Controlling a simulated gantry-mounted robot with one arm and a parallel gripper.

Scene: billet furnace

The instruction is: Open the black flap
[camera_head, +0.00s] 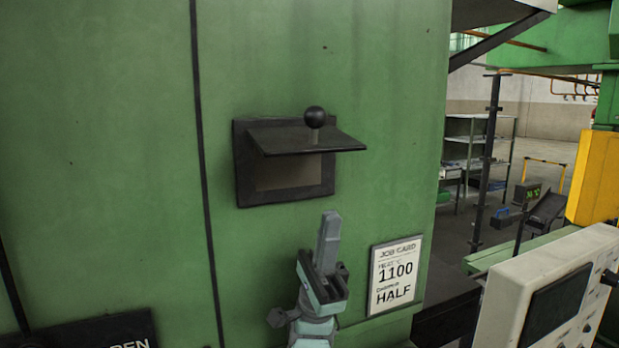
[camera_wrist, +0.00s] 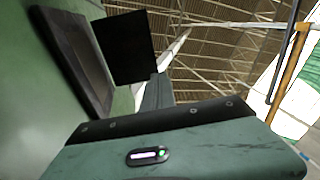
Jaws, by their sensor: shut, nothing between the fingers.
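The black flap (camera_head: 305,139) is on the green furnace wall, with a round black knob (camera_head: 315,117) on a short stem on its upper face. In the head view the flap is swung up and sticks out from the wall, roughly level. The opening in its dark frame (camera_head: 240,175) shows beneath it. My gripper (camera_head: 329,228) is below the flap, apart from it, pointing up, shut and empty. In the wrist view the flap (camera_wrist: 124,47) is above my gripper (camera_wrist: 158,85), and the frame (camera_wrist: 75,60) is to the left.
A white job card (camera_head: 395,275) reading 1100 and HALF is on the wall right of my gripper. A pale control console (camera_head: 545,290) stands at the lower right. A dark sign (camera_head: 90,332) is at the lower left. The wall around the flap is clear.

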